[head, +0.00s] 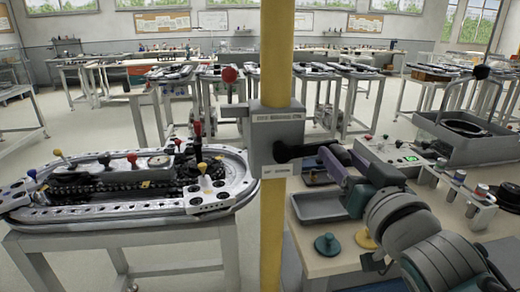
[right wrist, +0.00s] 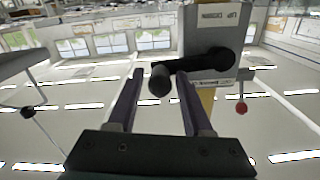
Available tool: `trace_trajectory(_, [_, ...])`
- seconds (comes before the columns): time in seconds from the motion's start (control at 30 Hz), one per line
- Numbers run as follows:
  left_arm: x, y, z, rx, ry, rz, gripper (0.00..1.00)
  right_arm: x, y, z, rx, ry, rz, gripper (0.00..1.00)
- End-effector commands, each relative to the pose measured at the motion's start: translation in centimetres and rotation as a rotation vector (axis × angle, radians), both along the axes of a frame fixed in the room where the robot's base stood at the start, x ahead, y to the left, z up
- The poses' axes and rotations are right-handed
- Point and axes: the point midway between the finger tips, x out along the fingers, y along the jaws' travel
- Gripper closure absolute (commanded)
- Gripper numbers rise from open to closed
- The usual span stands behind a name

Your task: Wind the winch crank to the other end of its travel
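The winch is a grey box (head: 275,136) on a yellow post, and it also shows upside down in the right wrist view (right wrist: 213,36). Its black crank (head: 290,153) points right from the box's face toward my right gripper (head: 332,160). In the right wrist view, the crank's black handle (right wrist: 159,82) shows end-on between the two purple fingers of my right gripper (right wrist: 160,78). The fingers are apart, with a gap visible on each side of the handle. My left gripper is in neither view.
An oval track table (head: 120,212) stands at left. At right, a bench holds a grey tray (head: 318,206), a green knob (head: 327,244) and a control box with a green display (head: 408,158).

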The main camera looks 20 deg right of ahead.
Motion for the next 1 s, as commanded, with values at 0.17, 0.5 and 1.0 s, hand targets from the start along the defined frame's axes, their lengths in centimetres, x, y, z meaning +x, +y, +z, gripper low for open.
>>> trace_trajectory(0.17, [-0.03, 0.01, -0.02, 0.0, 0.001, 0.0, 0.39, 0.01, 0.01, 0.01, 0.0, 0.0, 0.0, 0.71])
trace_trajectory(0.5, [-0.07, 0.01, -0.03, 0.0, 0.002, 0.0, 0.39, 0.01, 0.01, 0.01, 0.001, 0.0, 0.0, 1.0])
trace_trajectory(1.0, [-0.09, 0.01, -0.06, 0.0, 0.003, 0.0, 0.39, 0.02, 0.0, -0.01, 0.001, 0.0, 0.0, 1.0])
